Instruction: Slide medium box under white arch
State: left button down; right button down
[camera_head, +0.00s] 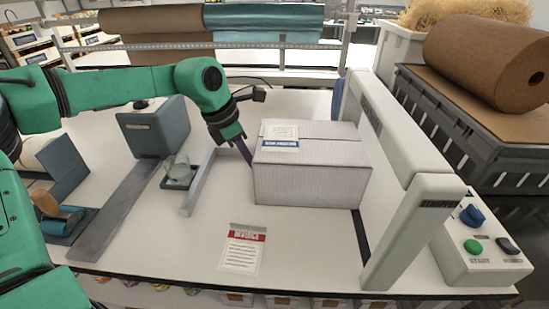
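The medium box (312,180), pale grey-white with a label on top, sits flat on the white table in the middle of the head view. The white arch (392,130) stands just right of it, running from back to front with a thick near post. The box's right side lies close to the arch opening; I cannot tell whether any of it is under the beam. My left gripper (245,152) points down at the box's left side, very near or touching it. Its fingertips are partly hidden by the box, so their opening is unclear. My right gripper is out of view.
A grey control box (481,262) with green, blue and dark buttons stands right of the arch. A low grey rail (198,182), a small glass (178,168) and a blue-grey device (158,128) are to the left. A printed card (242,250) lies in front on mostly clear table.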

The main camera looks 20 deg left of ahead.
pick_arm(q)
jog(key=shift+w+d+b, duration=0.15)
jog(key=shift+w+d, duration=0.05)
jog(key=shift+d, duration=0.35)
jog(key=shift+w+d+b, duration=0.15)
jog(key=shift+w+d, duration=0.05)
jog(key=shift+d, duration=0.35)
jog(key=shift+w+d+b, duration=0.25)
jog(key=shift+d, duration=0.4)
jog(key=shift+w+d+b, duration=0.2)
jog(key=shift+d, duration=0.7)
jog(key=shift+w+d+b, duration=0.15)
jog(key=shift+w+d, duration=0.1)
jog(key=shift+d, duration=0.4)
jog(key=shift+w+d+b, duration=0.15)
jog(key=shift+w+d, duration=0.1)
jog(key=shift+d, duration=0.5)
